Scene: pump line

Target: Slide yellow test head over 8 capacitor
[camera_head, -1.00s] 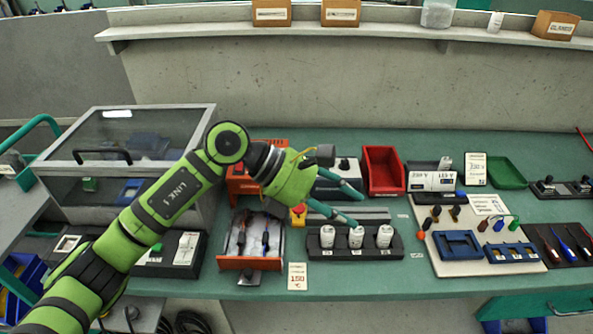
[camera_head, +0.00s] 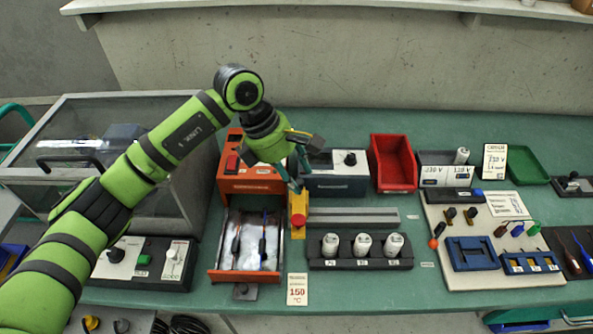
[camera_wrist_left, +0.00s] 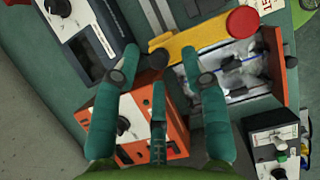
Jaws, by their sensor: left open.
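The yellow test head (camera_head: 299,205) with its red button sits at the left end of a grey rail (camera_head: 355,216). It also shows in the left wrist view (camera_wrist_left: 205,36), at the top. Three white capacitors (camera_head: 362,245) stand upright in a black rack (camera_head: 330,264) in front of the rail; their small labels are too small to read. My left gripper (camera_head: 297,180) is open, just behind and above the test head. In the left wrist view my left gripper (camera_wrist_left: 160,70) has its fingers spread, with a dark knob at the yellow part's end between the fingertips.
An orange unit (camera_head: 245,170) and an open drawer (camera_head: 225,275) with probes lie left of the test head. A grey-blue meter box (camera_head: 335,184) and red bin (camera_head: 393,163) stand behind the rail. A 150 °C card (camera_head: 297,290) lies in front.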

